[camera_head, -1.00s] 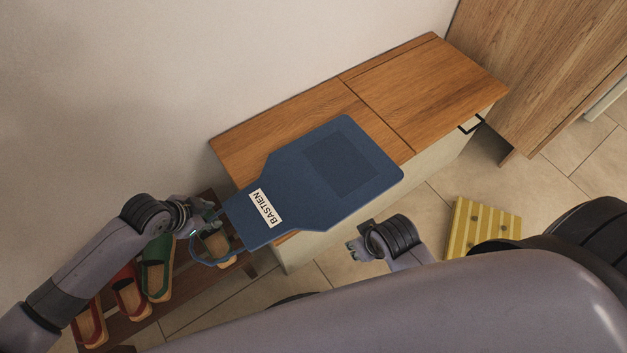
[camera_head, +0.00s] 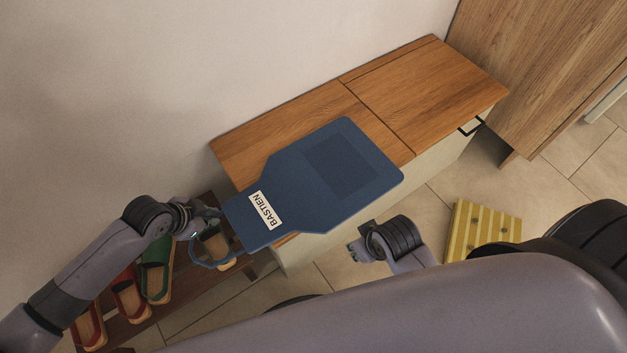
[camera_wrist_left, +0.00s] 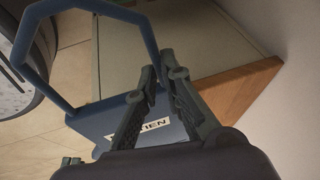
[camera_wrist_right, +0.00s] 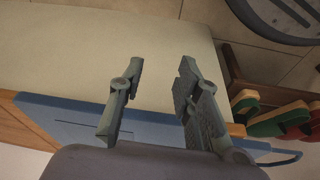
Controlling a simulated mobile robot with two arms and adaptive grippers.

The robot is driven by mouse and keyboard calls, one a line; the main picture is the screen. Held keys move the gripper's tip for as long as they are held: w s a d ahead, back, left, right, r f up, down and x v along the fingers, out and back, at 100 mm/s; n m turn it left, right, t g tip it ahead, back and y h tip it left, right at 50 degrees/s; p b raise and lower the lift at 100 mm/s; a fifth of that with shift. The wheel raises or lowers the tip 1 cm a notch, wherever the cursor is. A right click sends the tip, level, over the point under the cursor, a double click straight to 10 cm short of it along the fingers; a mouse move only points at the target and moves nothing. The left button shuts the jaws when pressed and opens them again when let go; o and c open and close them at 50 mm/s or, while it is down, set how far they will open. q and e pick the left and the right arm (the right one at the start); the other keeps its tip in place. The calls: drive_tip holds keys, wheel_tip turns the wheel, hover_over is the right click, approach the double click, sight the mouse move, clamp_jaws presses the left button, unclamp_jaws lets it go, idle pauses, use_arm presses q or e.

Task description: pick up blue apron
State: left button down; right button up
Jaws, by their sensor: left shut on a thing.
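The blue apron (camera_head: 318,185) lies flat on the wooden top of the low cabinet. Its name patch "BASTIEN" (camera_head: 265,210) faces up, and its neck loop (camera_head: 208,264) hangs past the cabinet's left end. My left gripper (camera_head: 208,217) is at the neck end of the apron, shut on it by the loop. In the left wrist view, the fingers (camera_wrist_left: 160,72) stand in front of the patch, and the loop (camera_wrist_left: 89,4) rises to the left. My right gripper (camera_head: 354,250) is open and empty in front of the cabinet, apart from the apron; its fingers show in the right wrist view (camera_wrist_right: 161,62).
The low cabinet (camera_head: 425,85) stands against the wall. A shoe rack (camera_head: 185,285) with red and green clogs (camera_head: 157,268) is below my left arm. A yellow slatted thing (camera_head: 483,230) lies on the floor at right. A tall wooden cupboard (camera_head: 545,70) stands at back right.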

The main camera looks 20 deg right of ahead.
use_arm(q)
drive_tip(key=shift+r, duration=0.2)
idle(0.5)
